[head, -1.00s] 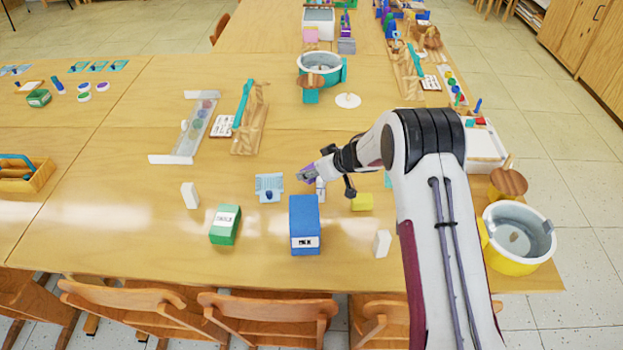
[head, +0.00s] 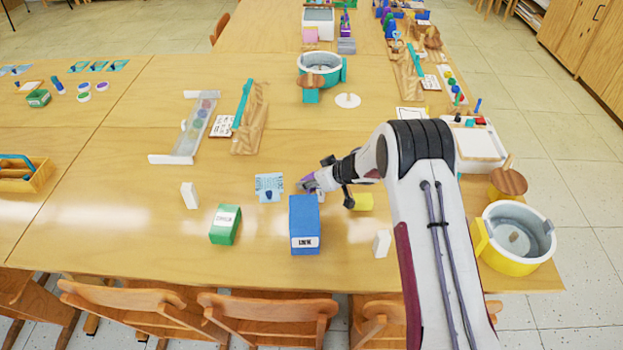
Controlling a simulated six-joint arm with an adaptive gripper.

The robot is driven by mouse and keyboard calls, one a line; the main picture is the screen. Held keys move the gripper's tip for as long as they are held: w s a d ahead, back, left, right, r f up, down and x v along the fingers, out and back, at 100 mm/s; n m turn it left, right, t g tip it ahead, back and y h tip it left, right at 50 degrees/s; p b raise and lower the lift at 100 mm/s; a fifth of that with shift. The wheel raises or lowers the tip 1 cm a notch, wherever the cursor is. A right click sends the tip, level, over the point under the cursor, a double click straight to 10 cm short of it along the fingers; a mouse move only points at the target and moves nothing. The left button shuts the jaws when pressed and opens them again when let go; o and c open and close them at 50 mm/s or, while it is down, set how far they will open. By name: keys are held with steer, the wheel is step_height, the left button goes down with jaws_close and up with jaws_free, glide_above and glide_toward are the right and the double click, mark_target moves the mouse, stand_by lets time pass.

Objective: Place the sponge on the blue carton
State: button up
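The blue carton (head: 304,225) stands upright near the front middle of the table. A yellow block (head: 363,202), which looks like the sponge, lies on the table to its right, partly behind my arm. My gripper (head: 308,184) points left, just behind and above the carton's top in the picture. The fingers are too small to tell open from shut.
A green carton (head: 225,224) stands left of the blue one. White blocks stand at left (head: 190,195) and right (head: 381,243). A light-blue card (head: 269,187) lies behind the cartons. A yellow pot (head: 517,240) is at the right. The table's left front is clear.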

steer(key=shift+o, duration=1.3)
steer(key=shift+r, duration=0.2)
steer(key=shift+s+d+r, duration=0.1)
steer(key=shift+d+r, duration=0.05)
steer(key=v, duration=1.1)
steer(key=shift+s+d+r, duration=0.15)
